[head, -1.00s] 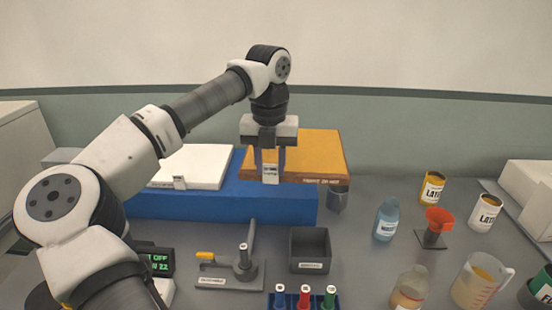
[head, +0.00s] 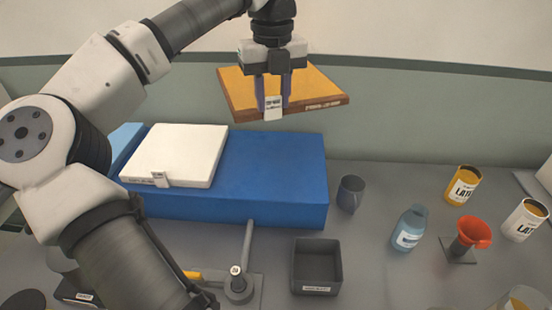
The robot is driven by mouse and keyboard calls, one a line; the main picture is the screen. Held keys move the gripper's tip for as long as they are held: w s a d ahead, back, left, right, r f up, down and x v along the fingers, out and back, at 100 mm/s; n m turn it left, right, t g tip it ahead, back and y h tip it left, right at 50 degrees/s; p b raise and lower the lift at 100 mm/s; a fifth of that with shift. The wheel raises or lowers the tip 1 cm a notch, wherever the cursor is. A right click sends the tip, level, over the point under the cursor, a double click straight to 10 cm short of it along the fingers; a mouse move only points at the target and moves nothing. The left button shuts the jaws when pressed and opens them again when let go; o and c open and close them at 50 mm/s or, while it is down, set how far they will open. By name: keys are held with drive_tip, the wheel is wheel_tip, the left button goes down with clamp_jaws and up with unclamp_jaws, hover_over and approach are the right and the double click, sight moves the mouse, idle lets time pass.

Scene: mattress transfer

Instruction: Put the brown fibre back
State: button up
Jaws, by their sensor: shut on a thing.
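The brown fibre (head: 312,88) is a flat slab with an orange-tan top and a brown, lettered front edge. It hangs in the air above the right part of the blue block (head: 265,205). My gripper (head: 273,100) is shut on its front side, at a small white label tab (head: 273,109). The slab looks slightly tilted. A white slab (head: 180,152) with its own label tab lies on the left part of the blue block. The right part of the block's top is bare.
A dark grey cup (head: 350,193) stands just right of the blue block. An open dark box (head: 316,268) and a lever stand (head: 240,283) are in front. A blue bottle (head: 409,228), a red funnel (head: 472,232) and labelled cans (head: 462,186) are at the right.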

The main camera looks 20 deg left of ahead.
drive_tip(key=shift+f+b, duration=4.35)
drive_tip(key=shift+f, duration=4.85)
drive_tip(key=shift+s, duration=0.1)
drive_tip(key=shift+f+b, duration=0.5)
drive_tip(key=shift+b, duration=0.05)
drive_tip(key=o, duration=1.1)
drive_tip(key=shift+o, duration=0.2)
drive_tip(key=shift+r, duration=0.15)
drive_tip(key=shift+r+p, duration=0.6)
drive_tip(key=shift+r, duration=0.05)
wheel_tip(320, 180, up, 12)
drive_tip(key=shift+f+b, duration=0.25)
drive_tip(key=shift+b, duration=0.6)
drive_tip(key=shift+f, duration=0.1)
